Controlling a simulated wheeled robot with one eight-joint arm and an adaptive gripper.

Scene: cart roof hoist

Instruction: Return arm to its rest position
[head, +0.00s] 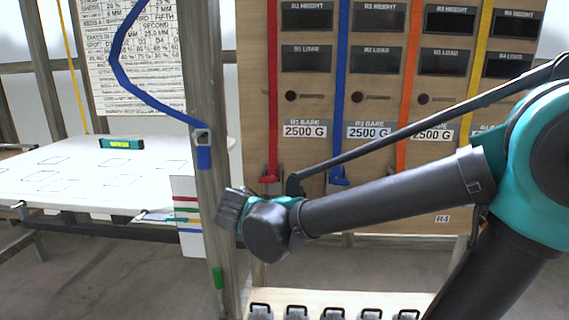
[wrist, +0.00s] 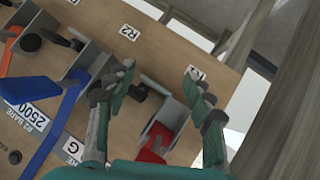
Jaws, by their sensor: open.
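My gripper (head: 232,208) is at the end of my arm, left of centre in the head view, by the wooden post (head: 205,120). In the wrist view my gripper (wrist: 158,85) has its two fingers spread apart with nothing between them touching both. Beyond the fingers is the wooden panel (wrist: 150,50) with a red strap in a cleat (wrist: 158,140) and a blue strap in a cleat (wrist: 75,85). The red cleat also shows in the head view (head: 270,182), just right of and behind my gripper.
A white table (head: 90,175) with a green level (head: 121,143) stands at the left. A striped card (head: 187,215) hangs by the post. A blue strap (head: 150,95) runs to the post. A board with several handled weights (head: 330,300) lies below my arm.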

